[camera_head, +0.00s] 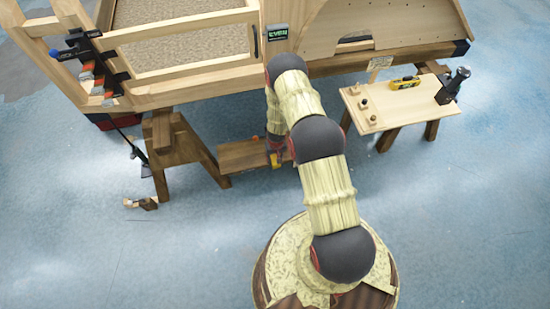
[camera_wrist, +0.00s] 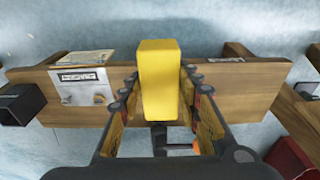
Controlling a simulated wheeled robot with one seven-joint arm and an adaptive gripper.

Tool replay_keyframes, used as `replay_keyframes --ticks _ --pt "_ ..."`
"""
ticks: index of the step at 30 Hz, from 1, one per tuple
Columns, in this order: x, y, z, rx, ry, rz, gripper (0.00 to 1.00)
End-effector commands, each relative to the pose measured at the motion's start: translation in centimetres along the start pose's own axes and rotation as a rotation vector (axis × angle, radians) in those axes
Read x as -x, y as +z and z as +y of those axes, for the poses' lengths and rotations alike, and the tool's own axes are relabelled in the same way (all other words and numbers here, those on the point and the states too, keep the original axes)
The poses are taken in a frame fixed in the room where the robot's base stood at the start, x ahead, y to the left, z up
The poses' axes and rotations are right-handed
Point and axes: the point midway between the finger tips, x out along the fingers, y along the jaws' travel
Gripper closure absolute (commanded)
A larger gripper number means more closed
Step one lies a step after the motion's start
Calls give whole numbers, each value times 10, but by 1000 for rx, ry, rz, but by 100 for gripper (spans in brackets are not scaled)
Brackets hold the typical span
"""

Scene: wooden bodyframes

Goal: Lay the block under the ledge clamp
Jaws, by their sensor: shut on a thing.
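A yellow block (camera_wrist: 158,75) stands between the two fingers of my gripper (camera_wrist: 160,85) in the wrist view. The fingers are shut on its sides. Behind it lies a brown wooden plank (camera_wrist: 225,92); I cannot tell whether the block touches it. In the head view my gripper (camera_head: 276,150) is low beside the same plank (camera_head: 240,156), partly hidden by my arm. Black and orange clamps (camera_head: 92,62) grip the wooden frame at upper left. I cannot tell which thing is the ledge clamp.
A small side table (camera_head: 385,106) at right bears a yellow tool (camera_head: 404,83) and a black tool (camera_head: 452,86). A wooden trestle (camera_head: 172,145) stands left of the plank. The large wooden bodyframe (camera_head: 190,81) overhangs at the back. The blue floor in front is mostly clear.

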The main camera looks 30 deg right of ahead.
Motion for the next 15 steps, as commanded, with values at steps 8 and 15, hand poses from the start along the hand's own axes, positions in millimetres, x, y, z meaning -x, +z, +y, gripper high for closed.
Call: replay_keyframes --ticks 8,15 --pt "-7 -1 5 -8 1 2 95" --pt "-8 0 5 -7 1 2 95"
